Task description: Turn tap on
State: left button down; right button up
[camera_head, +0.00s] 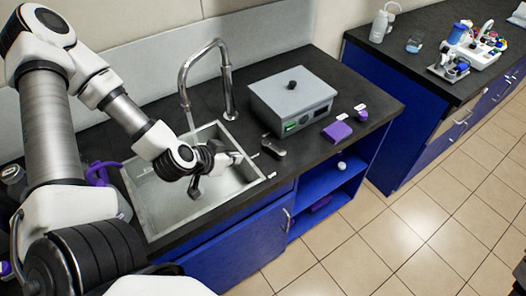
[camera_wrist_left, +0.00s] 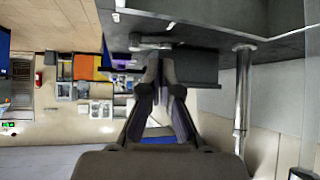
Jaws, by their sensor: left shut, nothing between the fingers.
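The chrome tap (camera_head: 227,85) stands behind the sink (camera_head: 150,222), its spout curving left over the basin. It also shows upside down in the left wrist view (camera_wrist_left: 243,90). A thin pale streak hangs below the spout; I cannot tell for sure whether it is water. A small dark grey lever-like piece (camera_head: 273,148) is on the counter right of the sink. A similar piece (camera_wrist_left: 150,45) shows just beyond my fingertips in the wrist view. My left gripper (camera_head: 236,158) is shut and empty over the sink's right side, pointing at that piece. Contact cannot be told. My right gripper is out of view.
A grey box device (camera_head: 290,98) stands right of the tap, with purple blocks (camera_head: 337,132) on the counter beside it. An open blue shelf (camera_head: 325,183) is below. Another counter (camera_head: 425,62) with bottles and lab gear stands at the right. Tiled floor (camera_head: 410,210) lies clear in front.

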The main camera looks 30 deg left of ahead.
pick_arm(q)
jog(key=b, duration=0.9)
send_near(261, 157)
jog(key=b+x, duration=0.1)
jog(key=x, duration=0.3)
jog(key=shift+f, duration=0.2)
jog(key=w, duration=0.4)
jog(key=shift+d, duration=0.35)
jog(key=shift+w+r, duration=0.1)
jog(key=shift+w, duration=0.1)
jog(key=shift+w, duration=0.1)
